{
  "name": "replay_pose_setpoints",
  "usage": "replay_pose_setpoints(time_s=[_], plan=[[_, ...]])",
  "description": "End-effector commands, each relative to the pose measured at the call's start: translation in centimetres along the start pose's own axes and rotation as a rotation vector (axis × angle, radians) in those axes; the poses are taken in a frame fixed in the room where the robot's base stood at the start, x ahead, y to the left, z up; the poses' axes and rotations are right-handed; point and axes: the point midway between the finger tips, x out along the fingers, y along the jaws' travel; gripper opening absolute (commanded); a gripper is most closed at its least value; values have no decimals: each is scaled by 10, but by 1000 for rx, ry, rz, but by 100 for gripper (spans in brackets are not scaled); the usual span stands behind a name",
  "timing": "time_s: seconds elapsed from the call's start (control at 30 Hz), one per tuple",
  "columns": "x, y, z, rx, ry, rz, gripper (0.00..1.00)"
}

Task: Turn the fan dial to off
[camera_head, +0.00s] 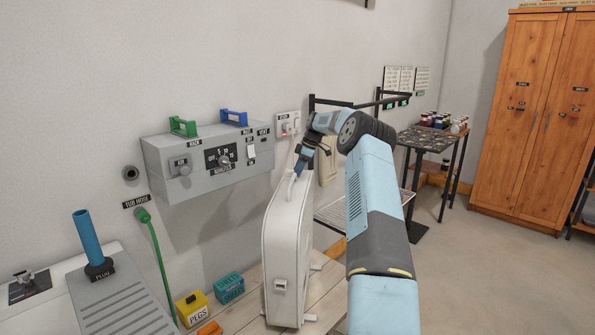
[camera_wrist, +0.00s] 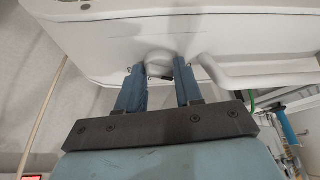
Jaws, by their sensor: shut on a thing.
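The white box-shaped fan (camera_head: 289,250) stands upright on the wooden bench. In the wrist view its pale top (camera_wrist: 110,45) fills the upper part. A small rounded white dial (camera_wrist: 160,59) is on that top, between my fingertips. My gripper (camera_head: 297,168) reaches down to the top of the fan. In the wrist view my gripper (camera_wrist: 160,70) is shut on the dial, with one blue finger on each side. The dial's markings are not readable, so I cannot tell its setting. A white handle (camera_wrist: 260,78) is just right of the fingers.
A grey control box (camera_head: 215,160) with dials hangs on the wall behind, left of the fan. A yellow pegs box (camera_head: 193,308) and a teal box (camera_head: 229,288) stand left of the fan. A black rack (camera_head: 340,102) is behind my arm. The floor at right (camera_head: 480,290) is clear.

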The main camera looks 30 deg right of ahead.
Motion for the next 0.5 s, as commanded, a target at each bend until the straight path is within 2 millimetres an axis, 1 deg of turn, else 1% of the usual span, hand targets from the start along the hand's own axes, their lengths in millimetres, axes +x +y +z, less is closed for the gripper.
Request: replay_pose_setpoints(time_s=[0.2, 0.5], plan=[[0, 0, -1, -40, 1, -17, 5], [0, 0, -1, -45, 0, -20, 5]])
